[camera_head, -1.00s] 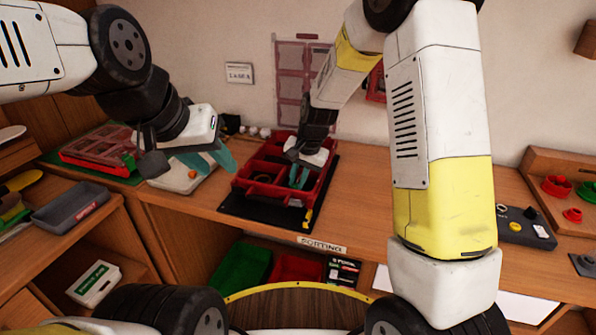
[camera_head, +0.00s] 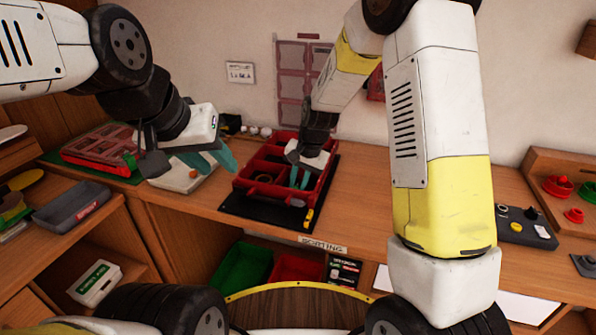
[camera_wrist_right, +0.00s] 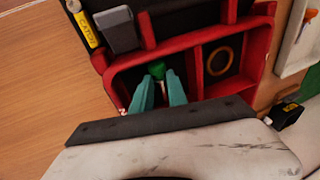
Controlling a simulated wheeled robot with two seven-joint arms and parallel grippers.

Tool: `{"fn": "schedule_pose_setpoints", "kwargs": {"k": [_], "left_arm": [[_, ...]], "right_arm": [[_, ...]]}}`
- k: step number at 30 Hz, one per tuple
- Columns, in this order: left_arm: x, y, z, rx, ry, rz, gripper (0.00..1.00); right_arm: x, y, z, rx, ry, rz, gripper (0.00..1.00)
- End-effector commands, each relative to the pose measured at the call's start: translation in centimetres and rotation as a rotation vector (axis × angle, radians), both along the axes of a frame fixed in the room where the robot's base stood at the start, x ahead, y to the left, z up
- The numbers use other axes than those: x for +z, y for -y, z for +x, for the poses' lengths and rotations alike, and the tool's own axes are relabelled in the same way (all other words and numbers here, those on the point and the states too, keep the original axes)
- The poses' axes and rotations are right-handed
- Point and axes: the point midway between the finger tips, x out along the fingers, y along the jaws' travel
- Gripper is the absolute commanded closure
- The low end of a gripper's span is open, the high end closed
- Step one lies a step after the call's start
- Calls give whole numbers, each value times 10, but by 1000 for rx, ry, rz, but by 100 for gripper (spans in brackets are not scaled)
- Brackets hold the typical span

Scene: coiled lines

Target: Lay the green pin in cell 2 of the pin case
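The red pin case (camera_head: 328,178) stands on a black mat on the bench, its cells split by red walls. My right gripper (camera_head: 300,178) points down into a near cell of the case. In the right wrist view, the green pin (camera_wrist_right: 157,69) shows between the tips of the teal fingers (camera_wrist_right: 160,78), which look closed on it. Most of the pin is hidden, and I cannot read a cell number. My left gripper (camera_head: 212,164) is open and empty, left of the case above a pale tray.
A ring (camera_wrist_right: 220,61) lies in the cell beside my right fingers, and a grey block (camera_wrist_right: 117,30) sits near another cell. A red compartment box (camera_head: 98,147) lies at the back left. A dark control box (camera_head: 527,228) stands at the right. Bench between is clear.

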Motion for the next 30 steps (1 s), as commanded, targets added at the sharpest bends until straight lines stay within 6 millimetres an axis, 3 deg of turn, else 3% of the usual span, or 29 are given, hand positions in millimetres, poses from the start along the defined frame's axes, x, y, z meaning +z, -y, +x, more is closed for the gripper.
{"fn": "schedule_pose_setpoints", "kwargs": {"k": [5, 15, 23, 26, 30], "left_arm": [[0, 0, 0, 0, 0, 0, 64], [0, 0, 0, 0, 0, 0, 64], [0, 0, 0, 0, 0, 0, 64], [0, 0, 0, 0, 0, 0, 64], [0, 0, 0, 0, 0, 0, 64]], "right_arm": [[25, 5, -5, 0, 2, -1, 76], [94, 19, -18, 0, 4, 1, 76], [121, 27, -26, 4, 9, 3, 76], [140, 38, -39, 23, 37, 10, 76], [181, 69, -78, 83, 115, 15, 76]]}}
